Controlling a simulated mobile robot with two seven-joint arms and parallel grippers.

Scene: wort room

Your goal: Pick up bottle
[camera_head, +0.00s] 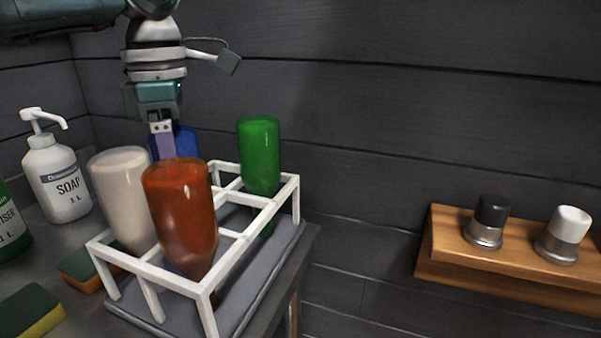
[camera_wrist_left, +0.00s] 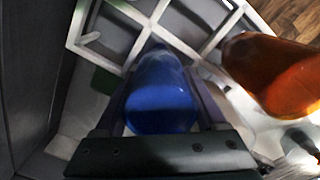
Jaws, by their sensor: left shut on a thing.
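Several bottles stand upside down in a white rack (camera_head: 150,282). The red-brown bottle (camera_head: 183,212) is at the front, with the cream bottle (camera_head: 122,190) to its left. The green bottle (camera_head: 259,155) is at the back right. The blue bottle (camera_head: 187,141) is at the back, partly hidden behind my left gripper (camera_head: 163,142). My left gripper points down and is shut on the blue bottle. In the left wrist view the blue bottle (camera_wrist_left: 162,95) lies between the fingers, with the red-brown bottle (camera_wrist_left: 275,75) beside it. My right gripper is not in view.
A soap bottle (camera_head: 56,178) and a green bottle (camera_head: 10,228) stand left of the rack. Sponges (camera_head: 82,268) lie near the rack's left side. A wooden shelf (camera_head: 520,275) with two capped shakers is on the wall at right.

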